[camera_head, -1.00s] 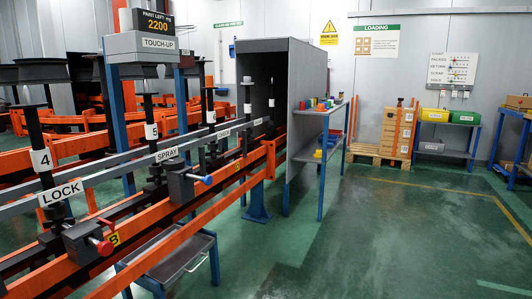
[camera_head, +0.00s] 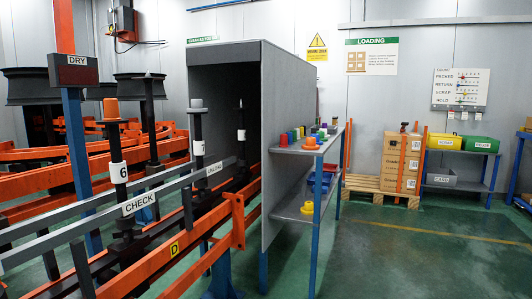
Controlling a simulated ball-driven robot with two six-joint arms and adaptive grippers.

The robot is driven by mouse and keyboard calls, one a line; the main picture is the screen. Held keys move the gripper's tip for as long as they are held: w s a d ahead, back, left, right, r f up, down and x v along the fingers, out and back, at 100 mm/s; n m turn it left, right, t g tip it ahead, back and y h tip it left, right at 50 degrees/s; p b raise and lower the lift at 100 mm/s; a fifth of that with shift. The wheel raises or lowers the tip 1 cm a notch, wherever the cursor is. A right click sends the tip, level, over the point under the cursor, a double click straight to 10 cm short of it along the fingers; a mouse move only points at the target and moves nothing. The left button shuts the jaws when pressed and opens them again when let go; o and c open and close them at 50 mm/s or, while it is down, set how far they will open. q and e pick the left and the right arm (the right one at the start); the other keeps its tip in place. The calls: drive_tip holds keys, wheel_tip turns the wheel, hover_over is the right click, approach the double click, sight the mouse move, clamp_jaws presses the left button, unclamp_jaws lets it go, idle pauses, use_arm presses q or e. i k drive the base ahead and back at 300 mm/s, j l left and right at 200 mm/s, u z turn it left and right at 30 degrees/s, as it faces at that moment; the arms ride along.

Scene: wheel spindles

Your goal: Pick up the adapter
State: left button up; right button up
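No piece in the camera_head view is labelled as the adapter, so I cannot tell which one it is. Several small coloured cup-like pieces (camera_head: 295,134) stand on the upper shelf of the grey rack at the centre. An orange stepped piece (camera_head: 310,144) sits at the front edge of that shelf. A similar yellow-orange piece (camera_head: 307,208) sits on the lower shelf. Another orange piece (camera_head: 111,108) is on top of the spindle marked 6 (camera_head: 118,172) at the left. Neither of my grippers is in view.
The rack (camera_head: 278,187) stands beside a grey booth (camera_head: 257,85). Orange rails (camera_head: 180,246) with spindles run along the left. A pallet (camera_head: 378,188) with boxes and a shelf with bins (camera_head: 445,142) stand at the back. Green floor (camera_head: 420,255) is clear at the right.

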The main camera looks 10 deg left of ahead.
sight(196, 105)
drive_tip(key=i+u, duration=0.15)
drive_tip(key=i, duration=0.5)
drive_tip(key=i+l+u, duration=0.2)
drive_tip(key=i, duration=0.5)
